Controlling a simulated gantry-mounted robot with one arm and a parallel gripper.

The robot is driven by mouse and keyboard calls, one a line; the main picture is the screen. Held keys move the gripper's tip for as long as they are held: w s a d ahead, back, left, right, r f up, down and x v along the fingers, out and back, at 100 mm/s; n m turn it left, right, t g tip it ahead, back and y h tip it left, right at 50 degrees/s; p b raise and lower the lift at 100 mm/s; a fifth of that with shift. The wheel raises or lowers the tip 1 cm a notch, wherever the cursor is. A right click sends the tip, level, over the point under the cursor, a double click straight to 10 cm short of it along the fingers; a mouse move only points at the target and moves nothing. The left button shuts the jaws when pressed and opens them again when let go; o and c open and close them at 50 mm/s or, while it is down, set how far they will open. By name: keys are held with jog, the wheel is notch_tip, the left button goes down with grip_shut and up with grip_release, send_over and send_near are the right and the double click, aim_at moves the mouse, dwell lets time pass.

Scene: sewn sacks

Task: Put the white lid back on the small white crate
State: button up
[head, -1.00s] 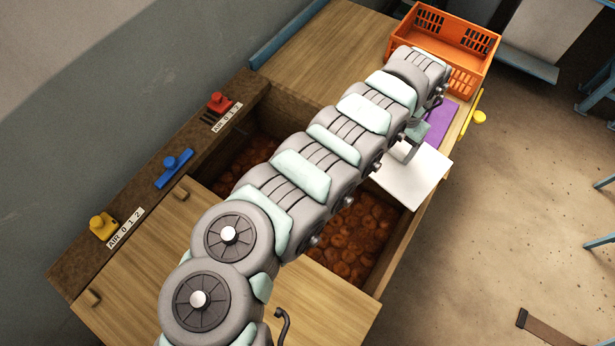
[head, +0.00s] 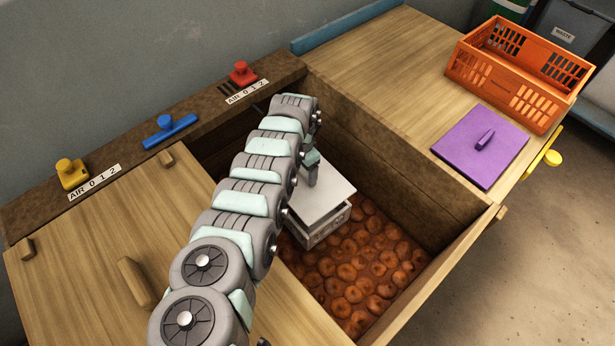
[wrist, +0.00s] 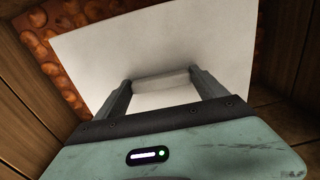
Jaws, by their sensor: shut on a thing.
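The white lid (head: 326,188) is in my gripper (head: 311,180), over the small white crate (head: 322,231) inside the wooden bin. In the head view the crate's front side shows below the lid, with the lid covering its top. The crate is hidden there.
Round brown sacks (head: 355,265) cover the bin floor around the crate. Wooden bin walls (head: 400,175) stand close by. A purple lid (head: 480,146) and an orange crate (head: 520,75) are on the right worktop. Yellow, blue and red valves line the back ledge.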

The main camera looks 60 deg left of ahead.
aim_at(302, 176)
jog(key=shift+s+a+f+b, duration=0.1)
jog(key=shift+f+b, duration=2.2)
jog(key=shift+b, duration=0.15)
notch_tip(302, 176, down, 2)
jog(key=shift+b, duration=0.85)
jog(key=shift+f, duration=0.35)
jog(key=shift+r+p, duration=0.1)
jog(key=shift+p, duration=0.25)
jog(key=shift+s, duration=0.15)
jog(key=shift+f+b, duration=0.3)
jog(key=shift+f, duration=0.65)
jog(key=o, duration=1.5)
jog(key=shift+c, duration=0.2)
